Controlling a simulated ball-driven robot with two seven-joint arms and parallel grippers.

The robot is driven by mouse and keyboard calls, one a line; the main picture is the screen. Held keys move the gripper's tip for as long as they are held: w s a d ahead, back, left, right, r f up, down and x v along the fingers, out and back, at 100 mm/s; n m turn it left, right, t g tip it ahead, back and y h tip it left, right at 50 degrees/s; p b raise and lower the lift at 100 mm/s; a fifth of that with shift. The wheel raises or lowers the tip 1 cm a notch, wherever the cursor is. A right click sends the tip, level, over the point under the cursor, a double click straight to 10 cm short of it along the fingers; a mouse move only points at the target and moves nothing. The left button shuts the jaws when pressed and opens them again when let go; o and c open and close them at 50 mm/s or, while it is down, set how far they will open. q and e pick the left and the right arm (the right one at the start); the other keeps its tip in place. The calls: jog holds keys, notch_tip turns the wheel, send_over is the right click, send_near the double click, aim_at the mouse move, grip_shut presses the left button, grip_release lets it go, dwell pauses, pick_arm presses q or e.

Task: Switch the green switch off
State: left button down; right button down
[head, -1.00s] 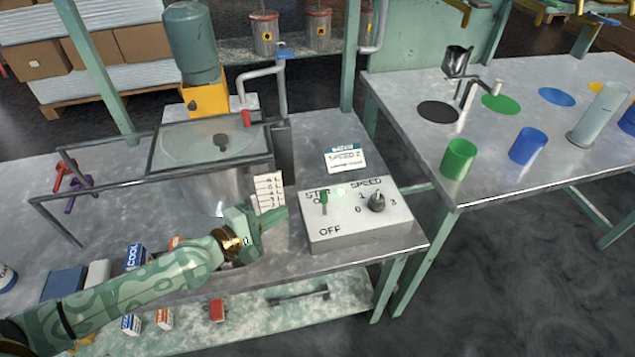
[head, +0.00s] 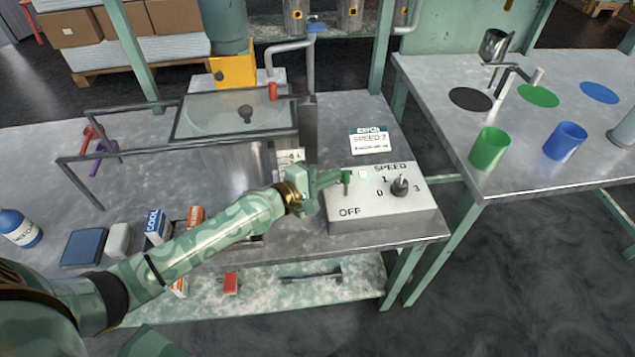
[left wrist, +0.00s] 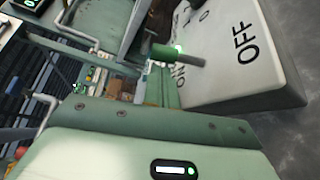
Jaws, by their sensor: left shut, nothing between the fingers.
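The green switch (head: 347,182) is a small lever on the left of a light grey control box (head: 385,222). "OFF" is printed on the panel below it; the label above it is covered. My left gripper (head: 326,181) is shut and empty, with its tip right beside the switch's upper left; I cannot tell whether they touch. In the left wrist view the green switch (left wrist: 180,53) sticks out from the box just past the fingers. My right gripper is not in view.
A speed knob (head: 400,186) stands on the box's right side, and a sign (head: 370,141) stands behind the box. A glass-lidded tank (head: 235,118) is behind my left arm. A second table (head: 560,200) with green and blue cups is at the right.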

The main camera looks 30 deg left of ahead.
pick_arm(q)
jog(key=shift+w+d, duration=0.15)
jog(key=shift+w, duration=0.15)
jog(key=shift+s+d+r+p, duration=0.1)
jog(key=shift+s+p, duration=0.1)
jog(key=shift+p, duration=0.1)
dwell(0.5)
